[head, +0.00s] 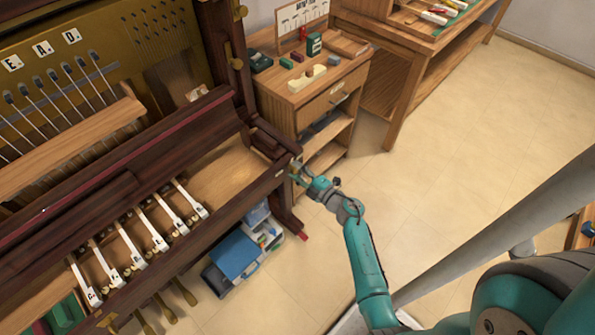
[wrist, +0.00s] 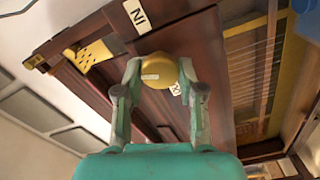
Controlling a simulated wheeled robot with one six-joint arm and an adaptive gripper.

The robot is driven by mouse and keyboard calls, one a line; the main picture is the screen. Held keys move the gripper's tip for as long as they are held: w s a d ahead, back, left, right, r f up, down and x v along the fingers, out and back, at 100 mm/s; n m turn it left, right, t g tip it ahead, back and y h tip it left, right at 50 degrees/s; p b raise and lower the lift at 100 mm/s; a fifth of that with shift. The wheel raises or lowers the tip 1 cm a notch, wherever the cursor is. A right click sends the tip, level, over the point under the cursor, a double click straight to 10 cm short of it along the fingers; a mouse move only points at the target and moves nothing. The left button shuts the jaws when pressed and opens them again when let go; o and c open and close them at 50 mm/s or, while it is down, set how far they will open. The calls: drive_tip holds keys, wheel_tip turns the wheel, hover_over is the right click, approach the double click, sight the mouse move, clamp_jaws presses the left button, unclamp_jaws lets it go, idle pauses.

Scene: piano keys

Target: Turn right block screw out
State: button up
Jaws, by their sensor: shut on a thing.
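The right block screw shows in the wrist view as a round brass knob (wrist: 159,68) with a pale mark on its face. It sits between the two fingers of my gripper (wrist: 160,78), which is shut on it. The knob is in front of dark brown wood at the right end of the piano (wrist: 185,35). A white label reading "IN" (wrist: 139,14) is just above it, and a smaller tag (wrist: 175,89) is partly hidden beside it. In the head view my gripper (head: 304,180) is at the piano's right front corner, where the knob is mostly hidden.
The opened piano (head: 100,215) shows several white keys and a bare wooden key bed. A wooden cabinet (head: 300,95) with small items stands behind my gripper. A workbench (head: 420,50) is at the back. A blue box (head: 235,255) lies under the piano.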

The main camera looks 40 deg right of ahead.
drive_tip(key=n, duration=0.5)
drive_tip(key=shift+n, duration=0.3)
drive_tip(key=n, duration=0.5)
drive_tip(key=shift+f, duration=0.15)
drive_tip(key=n, duration=0.6)
drive_tip(key=shift+f, duration=0.1)
drive_tip(key=n, duration=0.5)
drive_tip(key=shift+d+n, duration=0.1)
drive_tip(key=shift+n, duration=0.2)
drive_tip(key=o, duration=1.1)
drive_tip(key=s, duration=1.2)
drive_tip(key=shift+d, duration=0.25)
